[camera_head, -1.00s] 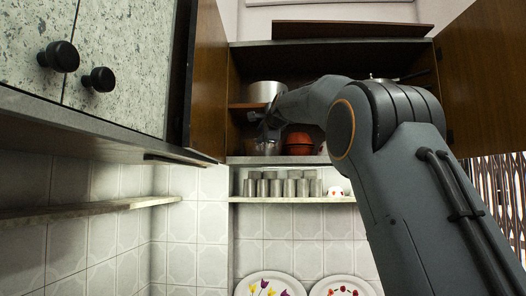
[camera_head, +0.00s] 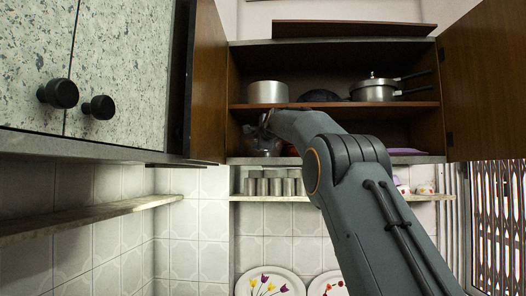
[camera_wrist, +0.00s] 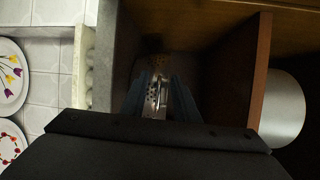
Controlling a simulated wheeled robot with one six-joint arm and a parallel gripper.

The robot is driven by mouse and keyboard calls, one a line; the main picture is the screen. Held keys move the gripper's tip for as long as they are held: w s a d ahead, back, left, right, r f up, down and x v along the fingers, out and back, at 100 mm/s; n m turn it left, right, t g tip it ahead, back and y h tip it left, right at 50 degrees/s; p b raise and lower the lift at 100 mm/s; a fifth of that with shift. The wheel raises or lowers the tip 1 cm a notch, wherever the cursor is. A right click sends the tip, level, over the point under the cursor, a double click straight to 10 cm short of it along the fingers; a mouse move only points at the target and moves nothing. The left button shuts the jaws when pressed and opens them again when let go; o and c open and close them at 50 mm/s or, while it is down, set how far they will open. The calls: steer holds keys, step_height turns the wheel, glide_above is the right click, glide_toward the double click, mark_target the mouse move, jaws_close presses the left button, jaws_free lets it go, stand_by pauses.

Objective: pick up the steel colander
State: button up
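The steel colander (camera_wrist: 154,97) shows in the wrist view as a shiny metal piece with dark holes, deep in the shadowed lower compartment. My gripper (camera_wrist: 160,88) has its two fingers apart, one on each side of the colander's visible part; contact cannot be made out. In the head view the colander (camera_head: 266,148) stands at the left of the cabinet's lower shelf, partly hidden by my gripper (camera_head: 262,128). My arm reaches in from the right.
The middle shelf (camera_head: 350,104) lies just above my gripper, carrying a steel pot (camera_head: 267,92) and a pressure cooker (camera_head: 374,90). The open left door (camera_head: 208,90) is close by. Steel tumblers (camera_head: 275,186) stand on the narrow shelf below.

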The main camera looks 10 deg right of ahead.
jaws_close()
steer(key=shift+r, duration=0.1)
stand_by(0.3)
